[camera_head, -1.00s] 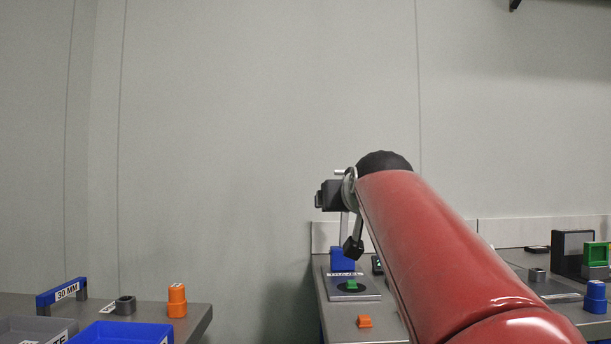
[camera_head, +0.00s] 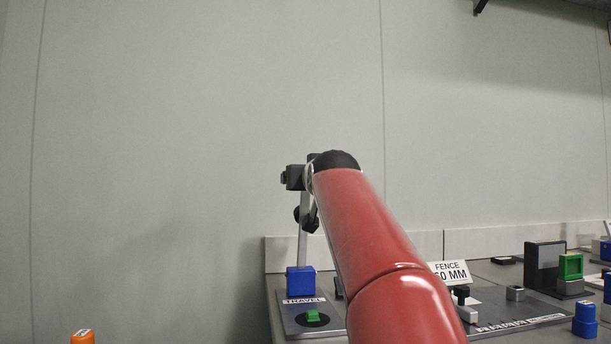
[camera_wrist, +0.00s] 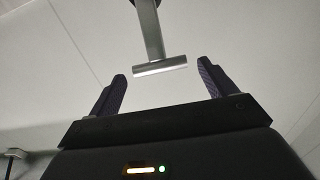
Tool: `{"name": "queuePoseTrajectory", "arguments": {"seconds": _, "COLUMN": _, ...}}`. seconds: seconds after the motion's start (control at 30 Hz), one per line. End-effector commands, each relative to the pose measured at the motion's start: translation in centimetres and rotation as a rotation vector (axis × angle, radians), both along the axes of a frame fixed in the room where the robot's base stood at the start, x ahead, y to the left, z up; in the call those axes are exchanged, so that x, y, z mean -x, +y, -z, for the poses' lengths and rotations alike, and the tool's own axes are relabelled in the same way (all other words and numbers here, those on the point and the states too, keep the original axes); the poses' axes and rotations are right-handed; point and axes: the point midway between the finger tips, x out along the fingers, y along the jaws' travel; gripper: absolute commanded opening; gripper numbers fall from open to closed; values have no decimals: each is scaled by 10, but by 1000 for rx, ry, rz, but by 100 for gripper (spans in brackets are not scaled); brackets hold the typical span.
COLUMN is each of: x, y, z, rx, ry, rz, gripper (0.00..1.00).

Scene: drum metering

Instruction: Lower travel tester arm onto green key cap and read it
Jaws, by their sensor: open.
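The travel tester, labelled TRAVEL, stands on a grey plate (camera_head: 290,322) in the head view. The green key cap (camera_head: 313,315) sits on a black disc at its front. A blue block (camera_head: 301,281) carries a light upright bar (camera_head: 303,245) that rises behind my wrist. In the wrist view a metal bar with a crosspiece (camera_wrist: 160,67) lies ahead, in the gap between the fingers. My gripper (camera_wrist: 161,70) is open, one finger each side, with no contact seen. The bar looks like part of the tester's arm. In the head view my red arm hides much of the hand.
An orange piece (camera_head: 83,338) shows at lower left.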

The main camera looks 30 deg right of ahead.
Motion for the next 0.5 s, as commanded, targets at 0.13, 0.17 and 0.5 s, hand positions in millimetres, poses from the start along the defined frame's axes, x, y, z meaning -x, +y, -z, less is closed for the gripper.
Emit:
{"name": "queuePoseTrajectory", "arguments": {"seconds": 0.13, "x": -21, "y": -5, "z": -2, "rx": 0, "ry": 0, "rz": -2, "gripper": 84}}
{"name": "queuePoseTrajectory", "arguments": {"seconds": 0.17, "x": -24, "y": -6, "z": -2, "rx": 0, "ry": 0, "rz": -1, "gripper": 84}}
{"name": "queuePoseTrajectory", "arguments": {"seconds": 0.5, "x": -32, "y": -9, "z": 0, "rx": 0, "ry": -1, "rz": -1, "gripper": 84}}
